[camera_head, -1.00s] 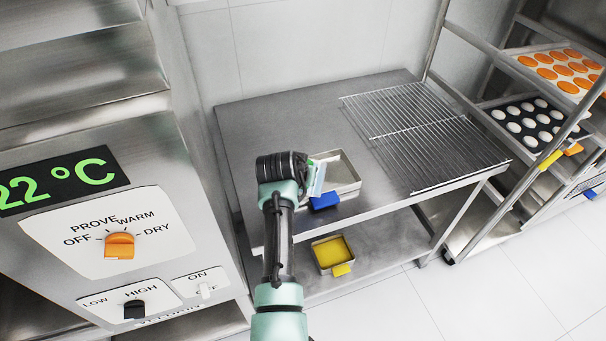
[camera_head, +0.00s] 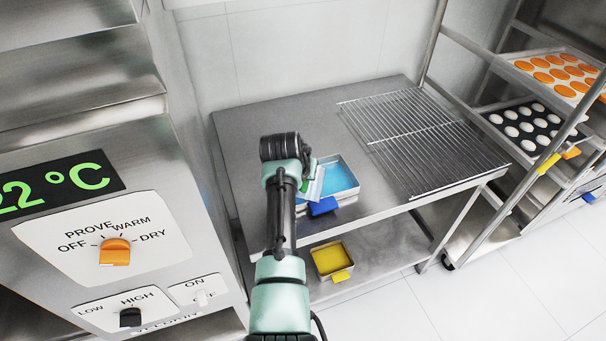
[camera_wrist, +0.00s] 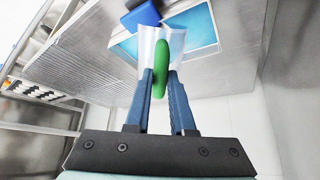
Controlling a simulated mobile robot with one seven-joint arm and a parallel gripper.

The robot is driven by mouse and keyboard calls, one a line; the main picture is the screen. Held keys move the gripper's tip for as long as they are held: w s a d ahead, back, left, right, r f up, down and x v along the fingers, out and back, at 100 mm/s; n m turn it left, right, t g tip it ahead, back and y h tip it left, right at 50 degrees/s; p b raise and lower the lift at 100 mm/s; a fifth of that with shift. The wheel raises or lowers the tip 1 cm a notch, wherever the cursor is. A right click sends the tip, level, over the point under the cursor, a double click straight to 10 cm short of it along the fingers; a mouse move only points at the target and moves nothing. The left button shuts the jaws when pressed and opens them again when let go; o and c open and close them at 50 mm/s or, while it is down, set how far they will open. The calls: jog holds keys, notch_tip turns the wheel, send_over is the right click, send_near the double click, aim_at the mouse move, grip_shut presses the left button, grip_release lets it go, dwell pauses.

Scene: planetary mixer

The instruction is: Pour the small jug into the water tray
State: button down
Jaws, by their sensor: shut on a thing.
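The small jug (camera_head: 312,188) is clear and pale with a green handle, and it shows in the wrist view (camera_wrist: 152,44) too. My gripper (camera_wrist: 161,74) is shut on the green handle (camera_wrist: 160,66). In the head view my wrist partly hides the jug and gripper (camera_head: 304,178). The jug is held tilted at the left side of the water tray (camera_head: 354,191). The tray is a shallow metal pan with a blue front tab (camera_head: 322,207), and blue water (camera_head: 338,177) covers its floor. I cannot tell whether any water is left in the jug.
The tray stands on a steel table (camera_head: 245,118). A wire rack (camera_head: 410,135) lies to its right. A yellow-filled pan (camera_head: 330,258) is on the shelf below. A control panel (camera_head: 120,240) stands close at left, and a trolley with loaded trays (camera_head: 530,125) at right.

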jog(key=shift+w, duration=0.1)
jog(key=w+g+b, duration=0.1)
jog(key=b, duration=0.1)
jog(key=shift+d+b, duration=0.15)
jog(key=shift+b, duration=0.25)
jog(key=shift+r, duration=0.1)
jog(key=shift+r, duration=0.1)
jog(key=shift+w+g+b, duration=0.25)
jog(key=shift+g+b, duration=0.05)
jog(key=shift+b, duration=0.65)
jog(key=b, duration=0.4)
jog(key=shift+w+d+r+g+y, duration=0.15)
jog(key=shift+w+g+y, duration=0.15)
jog(key=shift+w+g, duration=0.1)
jog(key=shift+r+b, duration=0.25)
jog(key=shift+b, duration=1.35)
jog(key=shift+w+d+r+g+p, duration=0.15)
jog(key=shift+r+g+p, duration=0.15)
jog(key=shift+p, duration=0.55)
